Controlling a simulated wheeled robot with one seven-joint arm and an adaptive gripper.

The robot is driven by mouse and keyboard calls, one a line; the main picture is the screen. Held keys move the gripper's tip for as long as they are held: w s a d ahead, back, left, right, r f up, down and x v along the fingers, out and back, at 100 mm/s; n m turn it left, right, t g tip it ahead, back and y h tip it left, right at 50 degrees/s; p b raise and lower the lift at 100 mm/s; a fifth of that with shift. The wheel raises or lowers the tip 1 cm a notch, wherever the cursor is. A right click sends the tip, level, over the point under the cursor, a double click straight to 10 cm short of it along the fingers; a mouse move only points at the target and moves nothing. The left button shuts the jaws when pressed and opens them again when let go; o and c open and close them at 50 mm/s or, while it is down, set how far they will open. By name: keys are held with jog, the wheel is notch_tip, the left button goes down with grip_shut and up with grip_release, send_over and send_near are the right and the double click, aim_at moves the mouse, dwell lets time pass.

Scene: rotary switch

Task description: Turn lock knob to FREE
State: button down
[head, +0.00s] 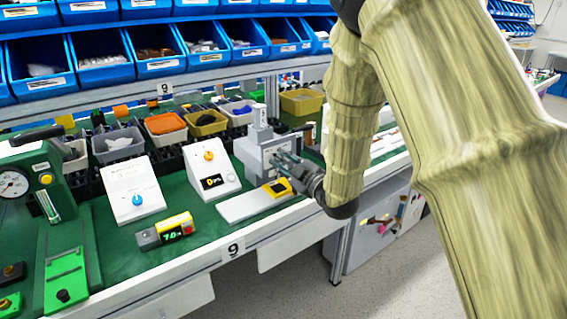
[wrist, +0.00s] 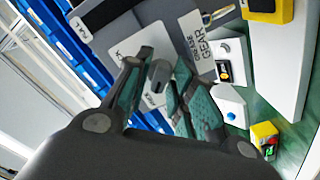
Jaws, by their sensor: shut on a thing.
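The plate's lettering is partly covered by the fingers, and I cannot tell which mark the knob points to. In the head view the grey box (head: 252,152) stands on the green bench, and my gripper (head: 284,160) reaches its front face from the right. The knob is hidden there by the fingers.
A white label reading GREASE GEAR (wrist: 195,45) is beside the plate. Left of the box stand a white panel with an orange knob (head: 209,156) and one with a blue knob (head: 137,200). A yellow-and-grey device (head: 166,231) lies in front. Blue bins (head: 100,72) line the back.

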jog(key=c, duration=1.5)
grip_release()
jog(key=shift+s, duration=0.1)
jog(key=v, duration=1.2)
